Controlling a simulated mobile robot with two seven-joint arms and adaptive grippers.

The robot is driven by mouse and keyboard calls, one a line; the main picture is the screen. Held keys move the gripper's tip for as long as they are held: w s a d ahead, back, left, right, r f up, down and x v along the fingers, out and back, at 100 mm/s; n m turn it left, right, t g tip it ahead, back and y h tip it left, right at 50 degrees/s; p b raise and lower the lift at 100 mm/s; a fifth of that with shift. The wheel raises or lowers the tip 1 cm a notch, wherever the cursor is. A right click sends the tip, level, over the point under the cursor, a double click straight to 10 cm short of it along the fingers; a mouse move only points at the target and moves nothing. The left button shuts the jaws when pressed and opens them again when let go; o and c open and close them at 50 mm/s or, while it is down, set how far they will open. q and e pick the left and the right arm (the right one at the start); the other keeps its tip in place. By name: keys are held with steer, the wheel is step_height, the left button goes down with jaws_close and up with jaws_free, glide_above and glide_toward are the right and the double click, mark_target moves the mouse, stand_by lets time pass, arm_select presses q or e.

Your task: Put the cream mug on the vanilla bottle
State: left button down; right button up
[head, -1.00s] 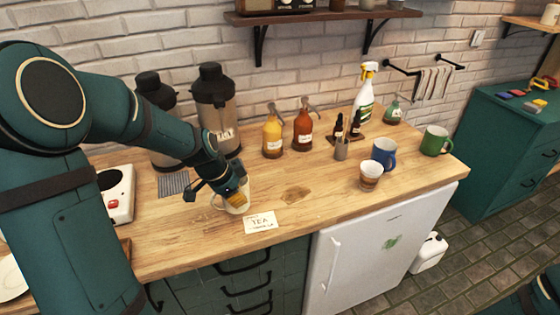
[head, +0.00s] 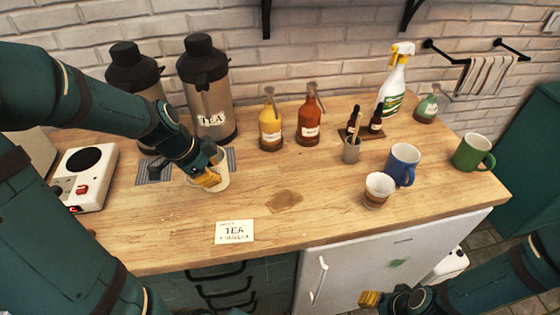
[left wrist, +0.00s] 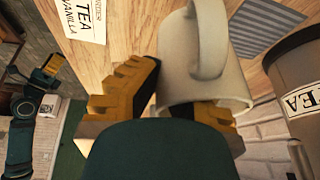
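The cream mug (head: 221,178) is at my left gripper (head: 207,180) in the head view, near the grey drip mat. In the left wrist view the cream mug (left wrist: 178,55) has its handle toward the camera, and the yellow fingers of my left gripper (left wrist: 170,100) are closed on its wall. I cannot tell how high it is above the counter. A yellow bottle (head: 270,128) with a pump stands to the right, apart from the mug; its label is too small to read, so I cannot confirm it is vanilla. My right gripper (head: 372,298) is low at the front, away from the counter objects.
An orange bottle (head: 308,122) stands beside the yellow one. A tea flask (head: 207,95) stands behind the mug. A card (head: 234,231) reads tea and vanilla. The middle counter is mostly clear.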

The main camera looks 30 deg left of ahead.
arm_select(q)
steer(key=shift+w, duration=0.2)
steer(key=shift+w+d+f+p, duration=0.2)
steer(key=shift+w+d+f, duration=0.4)
steer(key=shift+w+d, duration=1.5)
steer(key=shift+w+d+f+p, duration=0.2)
steer(key=shift+w+d+f, duration=0.4)
steer(key=shift+w+d, duration=1.5)
steer(key=shift+w+d+f+p, duration=0.2)
steer(key=shift+w+d+f, duration=0.7)
steer(key=shift+w, duration=2)
steer(key=shift+d+r, duration=0.3)
steer(key=shift+r, duration=0.05)
arm_select(e)
steer(key=shift+w+r, duration=0.6)
arm_select(q)
steer(key=shift+s, duration=0.1)
arm_select(e)
steer(key=shift+f, duration=0.1)
arm_select(q)
steer(key=c, duration=1.6)
jaws_free()
steer(key=shift+f, duration=0.2)
steer(key=shift+c, duration=0.2)
steer(key=o, duration=0.5)
steer(key=shift+r, duration=0.1)
arm_select(e)
steer(key=shift+s, duration=0.1)
